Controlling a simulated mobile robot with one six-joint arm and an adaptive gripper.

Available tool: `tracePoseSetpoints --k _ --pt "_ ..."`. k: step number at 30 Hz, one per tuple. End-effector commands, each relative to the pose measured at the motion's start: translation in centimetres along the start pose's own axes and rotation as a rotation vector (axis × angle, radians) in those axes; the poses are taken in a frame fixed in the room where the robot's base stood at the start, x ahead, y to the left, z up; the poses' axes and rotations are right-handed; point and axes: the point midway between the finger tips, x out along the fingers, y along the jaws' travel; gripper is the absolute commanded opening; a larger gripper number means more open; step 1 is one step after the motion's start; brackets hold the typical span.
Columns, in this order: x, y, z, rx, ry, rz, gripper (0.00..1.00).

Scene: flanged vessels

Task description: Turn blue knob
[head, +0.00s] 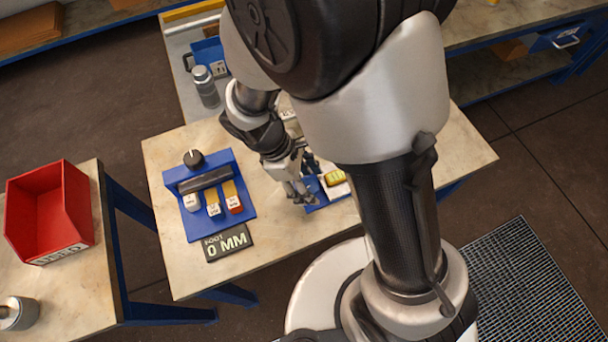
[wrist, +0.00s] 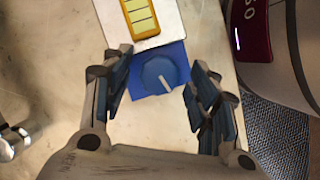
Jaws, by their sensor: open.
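The blue knob (wrist: 159,75) shows in the wrist view, round with a pale pointer line on top. It sits on a blue base (wrist: 175,53) below a white panel with a yellow gridded piece (wrist: 142,17). My gripper (wrist: 156,88) is open, with one finger to the left of the knob and one to the right, apart from it. In the head view my gripper (head: 300,192) is over the table beside the blue base (head: 318,202) with the yellow piece (head: 334,177). The knob cannot be made out there.
A blue fixture (head: 236,207) with a black knob (head: 193,158) and coloured blocks stands left on the table (head: 163,263). A "FOOT 0 MM" plate (head: 227,242) lies before it. A red bin (head: 50,212) and metal cylinder (head: 18,313) are on the left table. A grey bottle (head: 205,87) stands behind.

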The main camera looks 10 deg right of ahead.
Motion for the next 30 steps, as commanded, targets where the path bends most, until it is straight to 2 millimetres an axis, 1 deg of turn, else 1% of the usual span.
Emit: tracePoseSetpoints --k 2,5,12,15,18,23,30 --pt "-0.7 0.1 -0.1 0.000 0.002 0.003 0.54" --pt "-2.3 0.1 -0.1 0.001 0.005 0.006 0.54" --pt "-7.5 0.1 -0.1 0.000 0.006 0.005 0.54" --pt "-9.3 0.1 -0.1 0.001 0.004 0.003 0.54" --pt "-10.7 0.0 -0.1 -0.001 0.003 0.003 0.54" --pt "-11.8 0.0 0.0 -0.001 0.001 0.001 0.54" --pt "-11.9 0.0 0.0 0.000 0.001 0.000 0.54"
